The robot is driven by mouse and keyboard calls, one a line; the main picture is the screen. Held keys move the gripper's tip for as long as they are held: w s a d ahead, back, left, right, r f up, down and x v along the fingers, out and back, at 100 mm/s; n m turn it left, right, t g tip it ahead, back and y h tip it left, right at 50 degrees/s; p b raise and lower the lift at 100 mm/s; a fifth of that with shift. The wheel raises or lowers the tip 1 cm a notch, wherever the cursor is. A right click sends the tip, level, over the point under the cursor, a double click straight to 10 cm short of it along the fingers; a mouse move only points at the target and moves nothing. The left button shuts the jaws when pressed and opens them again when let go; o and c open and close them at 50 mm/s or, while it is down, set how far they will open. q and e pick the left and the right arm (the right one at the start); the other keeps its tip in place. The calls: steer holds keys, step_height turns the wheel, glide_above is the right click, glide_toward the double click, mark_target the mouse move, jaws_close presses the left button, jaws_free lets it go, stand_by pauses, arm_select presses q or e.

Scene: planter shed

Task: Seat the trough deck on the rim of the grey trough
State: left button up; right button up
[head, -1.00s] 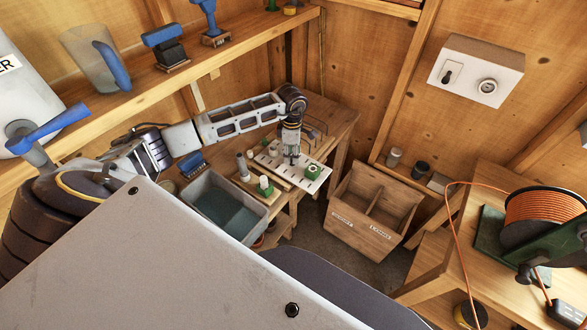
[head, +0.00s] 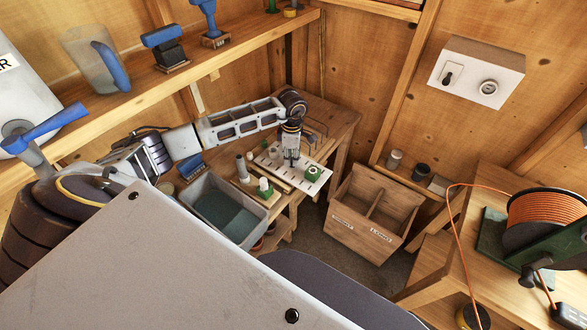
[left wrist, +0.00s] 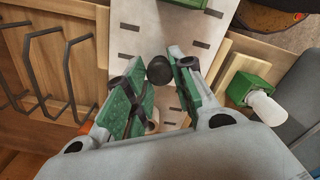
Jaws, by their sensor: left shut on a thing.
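The trough deck (head: 312,187) is a pale flat panel with dark slots, lying on the wooden bench. It also shows in the left wrist view (left wrist: 125,22), with a dark round knob (left wrist: 159,70) on it. My left gripper (head: 291,163) points down over the deck. In the left wrist view its green-padded fingers (left wrist: 160,82) are shut on the knob. The grey trough (head: 224,212) stands left of the deck, its open top showing a blue-grey inside. The deck is apart from its rim. My right gripper is out of view.
A green block with a white top (head: 264,188) stands between trough and deck. Another green piece (head: 313,172) sits on the deck. A wire rack (left wrist: 55,60) is near the gripper. A two-bay wooden crate (head: 370,215) stands right of the bench.

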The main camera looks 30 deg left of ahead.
arm_select(q)
steer(key=shift+r, duration=0.45)
steer(key=shift+r, duration=0.15)
stand_by(0.6)
steer(key=shift+r+p, duration=1.25)
steer(key=shift+r, duration=1.4)
